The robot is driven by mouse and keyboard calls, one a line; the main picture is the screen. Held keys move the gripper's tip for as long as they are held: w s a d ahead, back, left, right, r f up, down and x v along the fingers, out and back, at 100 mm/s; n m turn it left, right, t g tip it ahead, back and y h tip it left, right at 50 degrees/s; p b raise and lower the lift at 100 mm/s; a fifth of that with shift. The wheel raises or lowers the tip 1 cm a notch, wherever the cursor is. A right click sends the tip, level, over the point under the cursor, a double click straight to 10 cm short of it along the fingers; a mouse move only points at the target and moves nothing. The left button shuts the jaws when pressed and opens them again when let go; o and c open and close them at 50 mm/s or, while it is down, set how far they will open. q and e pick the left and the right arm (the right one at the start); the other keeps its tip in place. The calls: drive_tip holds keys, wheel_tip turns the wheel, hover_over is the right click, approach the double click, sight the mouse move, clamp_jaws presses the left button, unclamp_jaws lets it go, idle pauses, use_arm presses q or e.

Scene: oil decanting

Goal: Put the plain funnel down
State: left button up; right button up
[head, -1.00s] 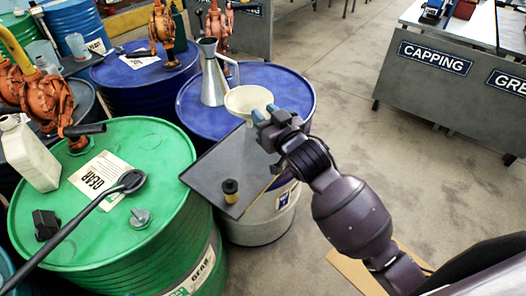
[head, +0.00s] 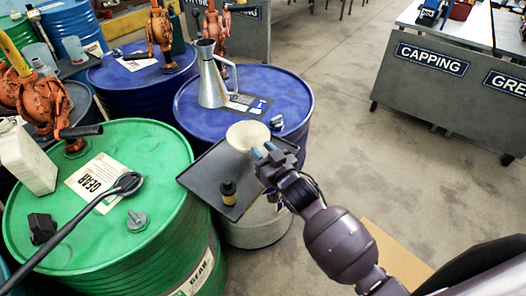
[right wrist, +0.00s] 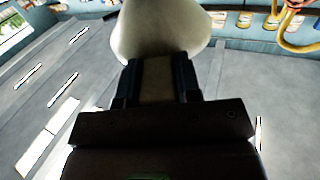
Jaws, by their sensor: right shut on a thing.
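The plain funnel (head: 246,134) is cream-coloured, and its wide mouth faces up in the head view. My right gripper (head: 264,154) is shut on its near side. The funnel shows over the far part of the black tray (head: 206,172), by the front blue drum; I cannot tell whether it touches the tray. Its lower part is hidden in the head view. In the right wrist view the funnel (right wrist: 163,28) fills the top middle, between the fingers. My left gripper is not in view.
A small dark bottle (head: 228,192) stands on the tray's near part. The green drum (head: 160,165) at left carries several items. The tray's left part is bare.

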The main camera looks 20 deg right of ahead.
drive_tip(key=shift+f, duration=0.1)
drive_tip(key=o, duration=0.9)
drive_tip(key=v, duration=1.2)
drive_tip(key=s+d+f+g+h, duration=0.1)
drive_tip(key=s+d+f+g, duration=0.1)
drive_tip(key=s+d+f, duration=0.1)
drive_tip(key=s+d+f+m+g+h, duration=0.1)
drive_tip(key=s+d+f+h, duration=0.1)
drive_tip(key=s+f, duration=0.3)
drive_tip(key=s+d+f+m+g+h, duration=0.1)
drive_tip(key=s+d+f+g+h, duration=0.1)
drive_tip(key=s+d+f, duration=0.2)
drive_tip(key=shift+s+d+f+g+b, duration=0.1)
drive_tip(key=shift+s+f, duration=0.05)
drive_tip(key=shift+f, duration=0.35)
drive_tip(key=shift+s+d+f+g+b, duration=0.1)
drive_tip(key=shift+s+f+b, duration=0.05)
drive_tip(key=shift+f, duration=0.4)
drive_tip(key=shift+s+d+f+g+b, duration=0.1)
drive_tip(key=shift+s+f, duration=0.1)
drive_tip(key=shift+f, duration=0.3)
